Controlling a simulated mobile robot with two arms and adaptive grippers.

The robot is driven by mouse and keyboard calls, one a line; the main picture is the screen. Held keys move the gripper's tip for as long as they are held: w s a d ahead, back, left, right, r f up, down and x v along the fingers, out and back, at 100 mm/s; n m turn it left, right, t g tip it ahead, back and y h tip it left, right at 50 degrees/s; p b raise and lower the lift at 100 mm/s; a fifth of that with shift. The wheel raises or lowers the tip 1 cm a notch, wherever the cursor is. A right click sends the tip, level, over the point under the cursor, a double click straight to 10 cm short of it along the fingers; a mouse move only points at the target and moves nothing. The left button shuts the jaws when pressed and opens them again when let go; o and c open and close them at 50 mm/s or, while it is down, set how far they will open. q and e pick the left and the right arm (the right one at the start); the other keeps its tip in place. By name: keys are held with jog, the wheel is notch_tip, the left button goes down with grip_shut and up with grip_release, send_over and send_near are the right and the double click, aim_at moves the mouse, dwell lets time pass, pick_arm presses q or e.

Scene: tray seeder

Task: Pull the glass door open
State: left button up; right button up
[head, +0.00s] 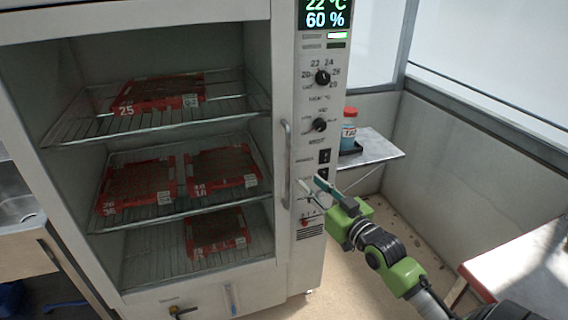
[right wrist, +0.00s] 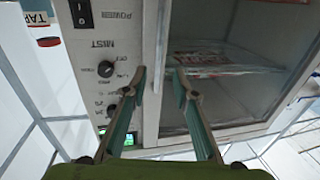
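The glass door (head: 170,220) covers the front of a white cabinet and looks closed. Its vertical metal handle (head: 286,165) is on the door's right edge. My right gripper (head: 309,183) is open in front of the control panel, just right of the handle's lower end. In the right wrist view its two teal fingers (right wrist: 157,76) are spread either side of the pale door edge, with the glass to the right and the panel to the left. My left gripper is not in view.
Behind the door, wire shelves hold red trays (head: 158,93). The control panel (head: 322,110) has knobs, switches and a display. A red-capped bottle (head: 349,130) stands on a side shelf (head: 380,150). A table (head: 520,265) is at lower right. Floor in front is partly clear.

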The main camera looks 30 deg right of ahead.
aim_at(289, 164)
jog(key=w, duration=0.9)
jog(key=w+p, duration=0.1)
jog(key=w, duration=0.3)
jog(key=shift+w+d+f, duration=0.15)
jog(key=shift+w+d, duration=0.1)
jog(key=shift+d, duration=0.1)
grip_shut()
